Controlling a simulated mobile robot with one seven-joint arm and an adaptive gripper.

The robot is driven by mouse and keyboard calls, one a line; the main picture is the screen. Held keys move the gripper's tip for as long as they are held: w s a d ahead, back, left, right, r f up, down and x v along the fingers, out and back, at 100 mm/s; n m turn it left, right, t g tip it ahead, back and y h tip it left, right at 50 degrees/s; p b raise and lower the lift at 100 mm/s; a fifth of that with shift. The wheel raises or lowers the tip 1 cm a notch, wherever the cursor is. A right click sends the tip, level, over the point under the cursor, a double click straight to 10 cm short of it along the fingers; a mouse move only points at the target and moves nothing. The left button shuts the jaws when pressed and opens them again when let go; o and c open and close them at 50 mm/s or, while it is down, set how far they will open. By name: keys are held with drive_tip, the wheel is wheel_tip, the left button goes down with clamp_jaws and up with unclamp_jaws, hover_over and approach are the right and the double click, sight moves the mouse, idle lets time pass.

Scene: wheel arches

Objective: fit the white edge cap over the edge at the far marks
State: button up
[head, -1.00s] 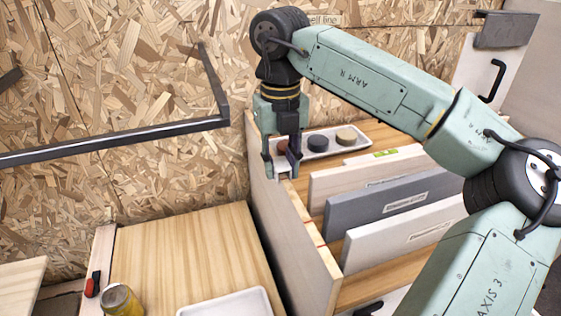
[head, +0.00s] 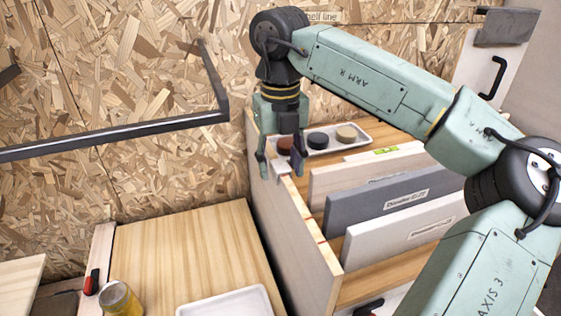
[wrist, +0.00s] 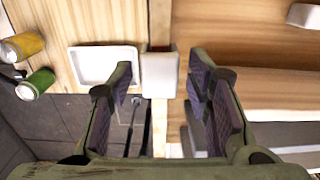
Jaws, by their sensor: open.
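The white edge cap (head: 283,168) sits on the top edge of the upright wooden panel (head: 283,221), toward its far end by the wall. In the wrist view the cap (wrist: 160,76) straddles the line of the edge and looks about square to it. My gripper (head: 280,170) is open around the cap. The wrist view shows a gap between each finger and the cap. Reddish marks (head: 321,242) show on the edge nearer the camera. Any far marks are hidden by the cap and fingers, and I cannot tell how deep the cap sits.
Upright labelled boards (head: 385,204) stand right of the panel. A tray with round pucks (head: 318,141) lies behind my gripper. A dark rail (head: 130,137) juts from the wall.

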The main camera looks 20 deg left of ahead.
idle(0.3)
wheel_tip(320, 180, up, 12)
drive_tip(key=shift+r, duration=0.1)
idle(0.4)
idle(0.3)
